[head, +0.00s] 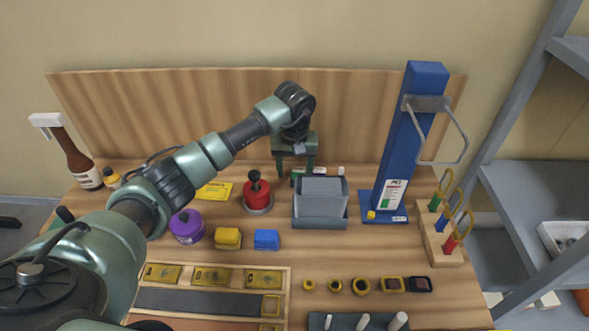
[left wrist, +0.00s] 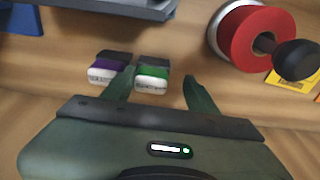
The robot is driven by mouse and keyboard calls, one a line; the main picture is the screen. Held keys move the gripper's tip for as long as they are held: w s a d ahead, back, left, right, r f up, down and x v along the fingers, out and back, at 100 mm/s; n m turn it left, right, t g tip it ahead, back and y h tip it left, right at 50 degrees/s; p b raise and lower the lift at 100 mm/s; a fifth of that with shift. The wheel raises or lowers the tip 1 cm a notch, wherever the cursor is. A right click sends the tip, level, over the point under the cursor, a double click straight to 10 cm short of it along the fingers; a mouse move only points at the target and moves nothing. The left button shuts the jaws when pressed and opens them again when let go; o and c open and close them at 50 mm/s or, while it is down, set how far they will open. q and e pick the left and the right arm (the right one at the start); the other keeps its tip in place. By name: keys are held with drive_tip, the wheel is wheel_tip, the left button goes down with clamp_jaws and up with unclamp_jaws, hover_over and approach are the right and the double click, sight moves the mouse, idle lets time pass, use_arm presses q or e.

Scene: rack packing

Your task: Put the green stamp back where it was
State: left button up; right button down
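The green stamp (left wrist: 153,72), a small block with a dark part and a white end, lies on the wooden bench top in the left wrist view. In the head view the green stamp (head: 296,176) is partly visible behind the grey tray. My left gripper (head: 296,166) points down over it. In the left wrist view my left gripper (left wrist: 163,86) is open, with the stamp between its fingers, nearer the left finger; I cannot tell whether they touch. A similar purple stamp (left wrist: 107,67) lies just outside the left finger. My right gripper is not in view.
A red round piece with a black knob (head: 257,192) and a grey tray (head: 320,222) stand close to the left gripper. A tall blue press (head: 408,140) stands to the right. A wooden backboard (head: 190,110) closes off the rear.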

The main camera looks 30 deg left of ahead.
use_arm(q)
drive_tip(key=shift+r+p, duration=0.25)
drive_tip(key=shift+p, duration=0.05)
drive_tip(key=shift+r+b, duration=0.3)
wheel_tip(320, 180, up, 11)
drive_tip(key=s+b, duration=0.1)
drive_tip(key=b, duration=0.1)
drive_tip(key=shift+s+d, duration=0.2)
drive_tip(key=shift+d, duration=0.15)
